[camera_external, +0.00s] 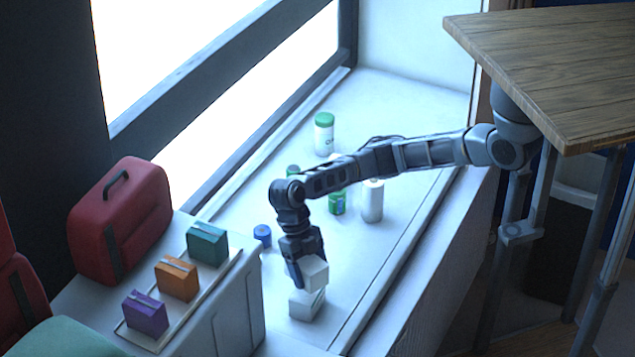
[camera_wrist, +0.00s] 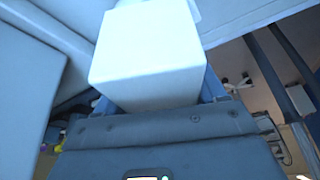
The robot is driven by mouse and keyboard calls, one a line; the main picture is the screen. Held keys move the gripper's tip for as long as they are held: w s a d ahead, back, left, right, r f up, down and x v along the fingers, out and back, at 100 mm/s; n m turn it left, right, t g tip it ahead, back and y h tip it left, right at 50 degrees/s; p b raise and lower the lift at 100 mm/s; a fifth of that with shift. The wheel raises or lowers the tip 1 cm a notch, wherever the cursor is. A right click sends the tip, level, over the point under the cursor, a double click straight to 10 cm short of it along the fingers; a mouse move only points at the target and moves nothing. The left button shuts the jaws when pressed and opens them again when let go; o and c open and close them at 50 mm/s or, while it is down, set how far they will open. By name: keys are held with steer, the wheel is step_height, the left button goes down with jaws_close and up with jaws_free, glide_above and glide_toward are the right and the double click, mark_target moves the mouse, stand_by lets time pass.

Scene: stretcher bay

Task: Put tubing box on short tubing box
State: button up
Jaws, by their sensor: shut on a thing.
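My gripper (camera_external: 306,273) points down and is shut on a white box, taken to be the tubing box (camera_external: 315,276). In the wrist view the tubing box (camera_wrist: 148,62) fills the space between the blue fingers. A second white box, taken to be the short tubing box (camera_external: 305,306), rests on the white ledge directly below and slightly left of the held box. The held box overlaps its top in the picture, and I cannot tell whether the two touch. The short tubing box cannot be made out in the wrist view.
A blue-capped container (camera_external: 262,236) stands left of my gripper. A green-capped bottle (camera_external: 324,134), a green can (camera_external: 337,202) and a pale cylinder (camera_external: 372,200) stand farther back. Purple (camera_external: 145,314), orange (camera_external: 176,279) and teal (camera_external: 207,243) boxes sit at left beside a red case (camera_external: 120,222).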

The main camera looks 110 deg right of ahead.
steer(key=shift+f+p, duration=0.3)
steer(key=shift+f, duration=1.55)
steer(key=shift+f, duration=0.2)
steer(key=o, duration=1.1)
steer(key=shift+r, duration=0.1)
steer(key=b+v, duration=0.1)
steer(key=v, duration=1.1)
steer(key=shift+w+b, duration=0.1)
steer(key=shift+b, duration=0.3)
